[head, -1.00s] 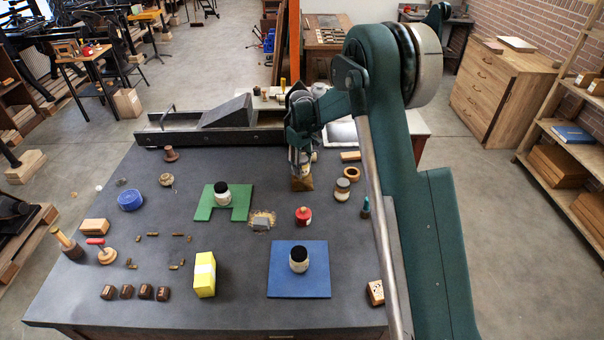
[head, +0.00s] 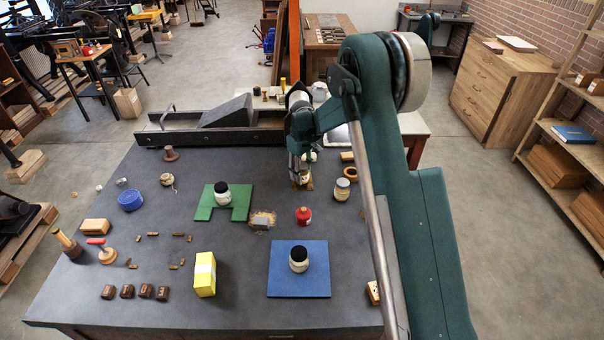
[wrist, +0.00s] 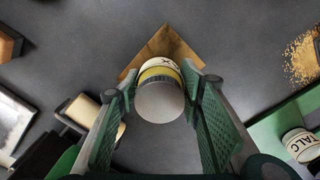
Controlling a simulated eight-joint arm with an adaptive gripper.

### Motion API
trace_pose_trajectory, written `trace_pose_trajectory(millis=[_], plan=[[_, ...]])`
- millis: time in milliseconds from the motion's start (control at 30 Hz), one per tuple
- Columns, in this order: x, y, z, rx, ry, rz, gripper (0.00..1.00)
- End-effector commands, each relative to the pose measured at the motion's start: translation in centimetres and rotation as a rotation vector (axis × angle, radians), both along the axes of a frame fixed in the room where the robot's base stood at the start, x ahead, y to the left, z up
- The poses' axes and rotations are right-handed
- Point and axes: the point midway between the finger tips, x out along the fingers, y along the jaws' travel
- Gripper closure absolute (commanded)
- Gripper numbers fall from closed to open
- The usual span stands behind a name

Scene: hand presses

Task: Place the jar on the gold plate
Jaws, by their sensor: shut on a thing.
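The jar (wrist: 160,100), with a grey lid and a cream and yellow label, is between the two fingers of my gripper (wrist: 162,88) in the wrist view. My gripper is shut on it. The gold plate (wrist: 158,44) lies below the jar, one corner showing beyond it. In the head view my gripper (head: 301,178) is low over the far part of the table, and it hides most of the jar and the gold plate (head: 309,187). I cannot tell whether the jar touches the plate.
A green plate (head: 203,211) and a blue plate (head: 283,283) each hold a black-lidded jar. A red pot (head: 303,216), a grey-lidded jar (head: 342,189) and a wooden ring (head: 351,174) stand nearby. A long metal fixture (head: 215,137) lies along the far edge.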

Motion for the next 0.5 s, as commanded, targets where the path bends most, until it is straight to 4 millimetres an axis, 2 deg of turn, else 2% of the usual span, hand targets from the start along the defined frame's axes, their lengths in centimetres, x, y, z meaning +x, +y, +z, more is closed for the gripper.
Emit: trace_pose_trajectory(millis=[167,200,300,500], plan=[[0.0,0.0,-0.36,0.0,0.0,0.0,0.79],[0.0,0.0,-0.36,0.0,0.0,0.0,0.61],[0.0,0.0,-0.29,0.0,0.0,0.0,0.48],[0.0,0.0,-0.28,0.0,0.0,0.0,0.48]])
